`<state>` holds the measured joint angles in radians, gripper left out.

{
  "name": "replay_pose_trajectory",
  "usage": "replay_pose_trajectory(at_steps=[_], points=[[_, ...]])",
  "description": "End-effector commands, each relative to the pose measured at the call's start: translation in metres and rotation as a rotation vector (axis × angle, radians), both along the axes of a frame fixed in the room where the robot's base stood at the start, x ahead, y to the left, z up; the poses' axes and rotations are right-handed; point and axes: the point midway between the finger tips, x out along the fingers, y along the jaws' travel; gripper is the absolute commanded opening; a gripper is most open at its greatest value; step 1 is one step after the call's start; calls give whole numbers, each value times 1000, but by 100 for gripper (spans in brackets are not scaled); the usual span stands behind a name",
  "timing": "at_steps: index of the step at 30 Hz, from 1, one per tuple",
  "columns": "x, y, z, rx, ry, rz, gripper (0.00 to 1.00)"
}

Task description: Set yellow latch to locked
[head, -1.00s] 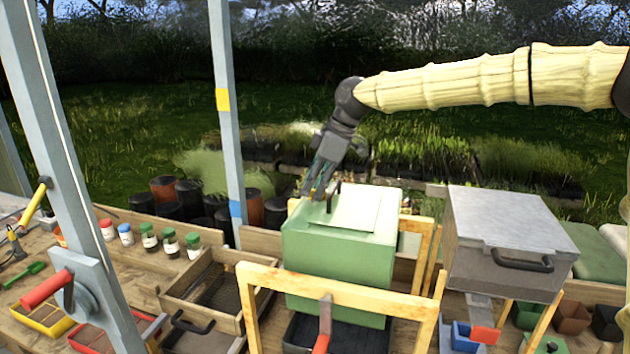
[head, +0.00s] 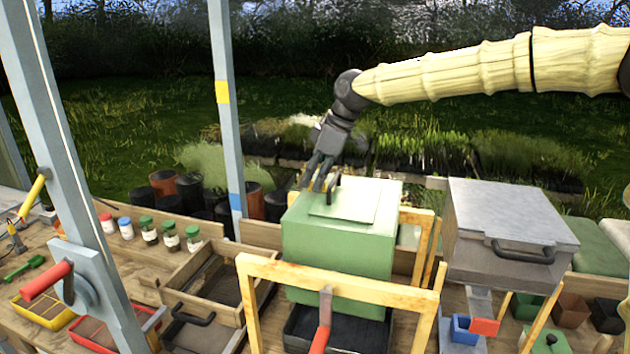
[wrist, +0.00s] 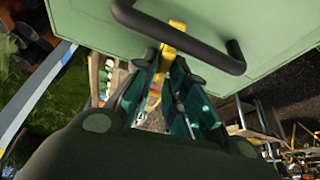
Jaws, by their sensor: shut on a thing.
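The yellow latch (wrist: 174,39) shows in the wrist view as a yellow bar beside a black handle, against a pale green box (wrist: 275,30). My gripper (wrist: 168,72) has its teal-lined fingers closed around the lower part of the latch, which is partly hidden between them. In the head view my gripper (head: 320,184) reaches down to the top left rear of the green box (head: 338,250), close to the black handle (head: 334,187). The latch is small and mostly covered by the fingers there, so its setting cannot be read.
A wooden frame (head: 335,270) with a red-handled lever (head: 321,335) stands before the box. A grey metal box (head: 510,225) is at right. A grey post (head: 230,130) rises left of my gripper. Several jars (head: 148,231) and wooden trays (head: 205,285) stand at left.

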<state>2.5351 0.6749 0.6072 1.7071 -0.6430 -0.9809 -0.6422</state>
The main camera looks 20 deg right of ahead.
Motion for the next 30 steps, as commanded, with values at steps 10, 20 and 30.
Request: replay_pose_trajectory(at_steps=[10,20,30], points=[[-1,0,-1,-4,-3,-145,0],[0,0,0,-1,-1,-158,0],[0,0,0,-1,-2,-157,30]])
